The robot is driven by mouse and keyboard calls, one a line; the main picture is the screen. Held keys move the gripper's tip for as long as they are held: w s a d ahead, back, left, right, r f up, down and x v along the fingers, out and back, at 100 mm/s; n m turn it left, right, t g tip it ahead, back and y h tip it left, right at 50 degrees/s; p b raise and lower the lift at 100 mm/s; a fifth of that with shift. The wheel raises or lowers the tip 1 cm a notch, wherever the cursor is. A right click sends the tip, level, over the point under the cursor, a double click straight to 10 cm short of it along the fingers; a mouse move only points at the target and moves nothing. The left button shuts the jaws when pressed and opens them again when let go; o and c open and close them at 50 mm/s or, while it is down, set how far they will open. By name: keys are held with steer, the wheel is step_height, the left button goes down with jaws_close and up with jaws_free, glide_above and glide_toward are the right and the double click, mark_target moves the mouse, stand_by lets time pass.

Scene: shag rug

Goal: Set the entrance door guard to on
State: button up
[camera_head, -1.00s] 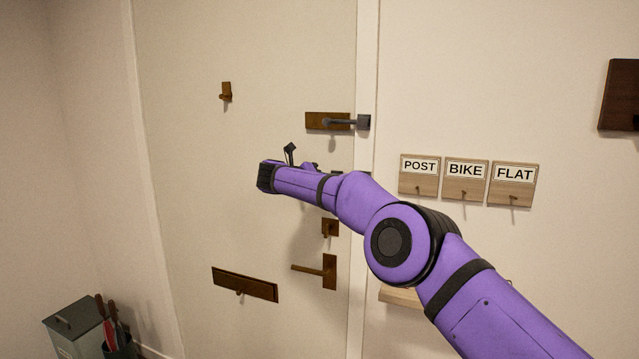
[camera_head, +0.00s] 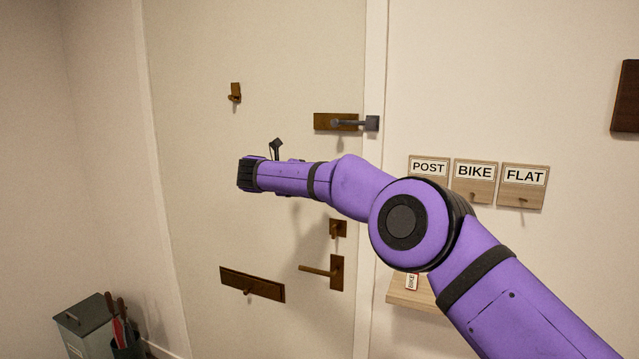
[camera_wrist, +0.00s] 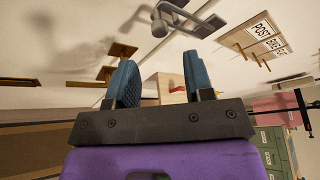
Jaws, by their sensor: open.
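The door guard (camera_head: 328,121) is a brown plate near the door's right edge, with a grey bar reaching right to a dark block at the frame. I cannot tell whether the bar is engaged. In the wrist view the guard's grey bar (camera_wrist: 190,20) shows at the top, beyond the fingers. The pale entrance door (camera_head: 200,200) looks shut. My gripper (camera_wrist: 160,75) is open and empty, its two blue fingers apart. In the head view my arm's end is in front of the door, lower and left of the guard; the fingers are hidden there.
Below the guard are a small lock plate (camera_head: 338,229), a lever handle (camera_head: 337,272) and a letter slot (camera_head: 252,284). A brown hook (camera_head: 235,93) is higher up. Labelled key hooks (camera_head: 474,182) hang right of the frame. A grey-green bin (camera_head: 85,325) stands lower left.

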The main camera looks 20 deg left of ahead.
steer(key=shift+v, duration=1.3)
steer(key=shift+r, duration=0.1)
